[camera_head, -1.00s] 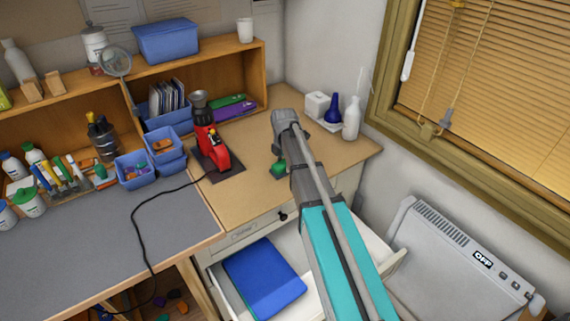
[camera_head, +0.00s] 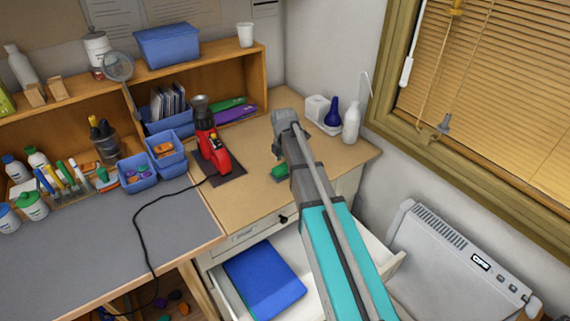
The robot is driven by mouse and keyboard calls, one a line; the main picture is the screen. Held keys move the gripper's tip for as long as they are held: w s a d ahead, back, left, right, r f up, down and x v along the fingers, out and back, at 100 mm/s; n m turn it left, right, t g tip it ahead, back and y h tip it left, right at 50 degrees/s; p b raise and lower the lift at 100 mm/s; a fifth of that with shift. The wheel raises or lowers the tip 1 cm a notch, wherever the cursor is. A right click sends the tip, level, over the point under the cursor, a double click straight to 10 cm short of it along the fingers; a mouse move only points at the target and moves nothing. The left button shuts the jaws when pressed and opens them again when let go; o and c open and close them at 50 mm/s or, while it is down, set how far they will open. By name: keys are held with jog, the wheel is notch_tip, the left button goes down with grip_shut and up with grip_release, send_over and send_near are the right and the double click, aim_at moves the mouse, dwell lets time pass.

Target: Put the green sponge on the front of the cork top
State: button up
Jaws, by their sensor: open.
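The green sponge (camera_head: 281,172) lies on the cork-coloured top (camera_head: 250,200) near its front edge, just left of my arm. My gripper (camera_head: 277,152) is open, close above and behind the sponge. It is seen small and partly behind my wrist, so I cannot tell exactly how far its fingertips are from the sponge. My arm comes up from the lower right and hides part of the top to the right of the sponge.
A red device (camera_head: 213,150) with a black cable stands on a dark mat to the left. A white bottle (camera_head: 351,120) and a blue bulb (camera_head: 332,112) stand at the right. Below, an open drawer (camera_head: 228,292) holds a blue folder (camera_head: 265,278).

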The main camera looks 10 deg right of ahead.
aim_at(284, 166)
notch_tip(284, 166, up, 11)
jog(key=p, duration=1)
jog(key=shift+f, duration=0.2)
dwell(0.5)
jog(key=s+m, duration=2.2)
jog(key=shift+s+d, duration=0.15)
jog(key=shift+s, duration=0.1)
jog(key=shift+f+b, duration=1.2)
jog(key=shift+f, duration=0.05)
